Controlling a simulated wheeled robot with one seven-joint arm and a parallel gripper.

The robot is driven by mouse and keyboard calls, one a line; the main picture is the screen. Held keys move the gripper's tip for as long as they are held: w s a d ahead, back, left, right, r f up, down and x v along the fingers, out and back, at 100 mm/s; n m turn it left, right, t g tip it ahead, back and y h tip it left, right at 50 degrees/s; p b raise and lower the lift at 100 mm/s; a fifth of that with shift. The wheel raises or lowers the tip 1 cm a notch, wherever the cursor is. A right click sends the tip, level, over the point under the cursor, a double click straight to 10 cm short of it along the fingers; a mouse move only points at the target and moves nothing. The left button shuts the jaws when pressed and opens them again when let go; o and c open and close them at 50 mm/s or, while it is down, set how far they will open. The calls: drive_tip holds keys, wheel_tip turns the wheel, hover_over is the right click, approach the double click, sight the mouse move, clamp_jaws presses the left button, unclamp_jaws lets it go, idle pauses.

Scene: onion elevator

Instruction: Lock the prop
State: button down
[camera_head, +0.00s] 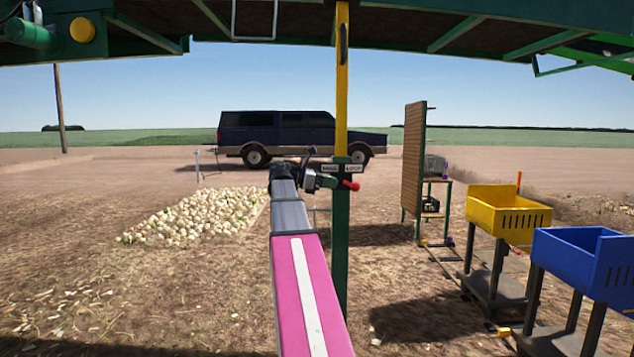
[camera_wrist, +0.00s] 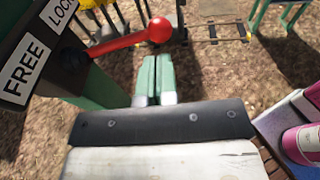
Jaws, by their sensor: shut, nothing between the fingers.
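The prop is a vertical post, with a yellow upper bar (camera_head: 342,75) inside a green lower sleeve (camera_head: 341,240). A dark plate on the sleeve carries a FREE label (camera_wrist: 25,70) and a LOCK label (camera_wrist: 58,12), the latter partly cut off. A red lever (camera_wrist: 112,46) with a round red knob (camera_wrist: 158,29) sticks out beside the plate. In the head view the red lever (camera_head: 349,184) points right and slightly down, below the labels. My gripper (camera_wrist: 158,58) is shut and empty, its green fingertips just short of the knob. I cannot tell whether they touch.
A yellow bin (camera_head: 508,212) and a blue bin (camera_head: 585,262) stand on carts at the right, near a brown panel (camera_head: 414,165). An onion pile (camera_head: 198,215) lies on the ground at the left. A dark van (camera_head: 290,133) stands behind. Green framework hangs overhead.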

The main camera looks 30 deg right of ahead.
sight(349, 184)
drive_tip(key=x, duration=0.4)
drive_tip(key=shift+s+d+f, duration=0.1)
drive_tip(key=shift+s+d, duration=0.05)
drive_tip(key=shift+d, duration=0.2)
drive_tip(key=shift+s+d+n+t+h, duration=0.15)
drive_tip(key=shift+s+d+n+t, duration=0.1)
drive_tip(key=shift+d+t, duration=0.15)
drive_tip(key=shift+s+d+n+t+h, duration=0.2)
drive_tip(key=shift+d+n+t, duration=0.1)
drive_tip(key=shift+d, duration=0.25)
drive_tip(key=shift+w+a, duration=0.1)
